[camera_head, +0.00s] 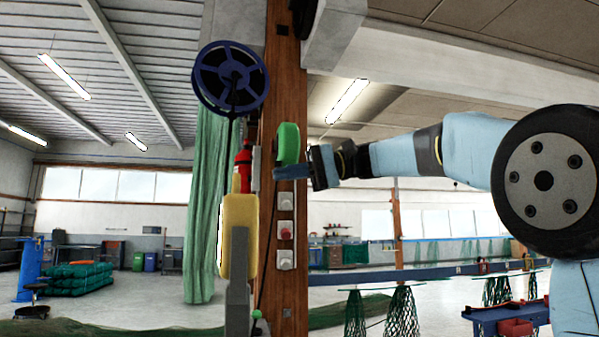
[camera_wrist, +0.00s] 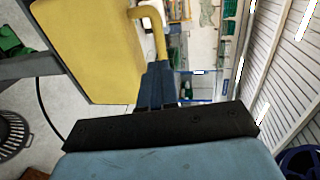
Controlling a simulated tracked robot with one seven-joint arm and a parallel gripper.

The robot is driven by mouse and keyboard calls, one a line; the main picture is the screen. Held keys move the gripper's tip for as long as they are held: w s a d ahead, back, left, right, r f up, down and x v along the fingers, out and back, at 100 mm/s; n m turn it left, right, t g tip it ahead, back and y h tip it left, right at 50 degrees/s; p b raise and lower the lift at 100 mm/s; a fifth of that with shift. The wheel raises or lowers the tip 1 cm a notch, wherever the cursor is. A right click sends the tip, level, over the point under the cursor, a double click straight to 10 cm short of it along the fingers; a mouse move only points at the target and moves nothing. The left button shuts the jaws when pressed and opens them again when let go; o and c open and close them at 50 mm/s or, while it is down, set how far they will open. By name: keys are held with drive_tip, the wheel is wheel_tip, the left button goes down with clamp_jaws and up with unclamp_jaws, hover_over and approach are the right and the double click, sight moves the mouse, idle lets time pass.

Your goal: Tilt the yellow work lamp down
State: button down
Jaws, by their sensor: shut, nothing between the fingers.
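The yellow work lamp (camera_head: 240,222) stands nearly upright on a grey bracket (camera_head: 238,285) beside the wooden post, seen edge-on. In the wrist view the lamp's broad yellow body (camera_wrist: 92,45) fills the upper left, with a curved yellow handle (camera_wrist: 154,22) on its edge. My gripper (camera_head: 277,172) is right of the lamp and a little above its body, pointing left. In the wrist view my gripper's blue fingers (camera_wrist: 158,68) are shut and empty, with their tips beside the handle's end. I cannot tell whether they touch it.
The wooden post (camera_head: 285,200) carries a green rounded object (camera_head: 288,143) just above my gripper and several switch boxes (camera_head: 285,230) below. A red fitting (camera_head: 243,165) is above the lamp. A blue reel (camera_head: 230,78) and green netting (camera_head: 206,200) hang nearby.

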drive_tip(key=x, duration=0.6)
drive_tip(key=shift+s+a+f, duration=0.1)
drive_tip(key=shift+a, duration=0.2)
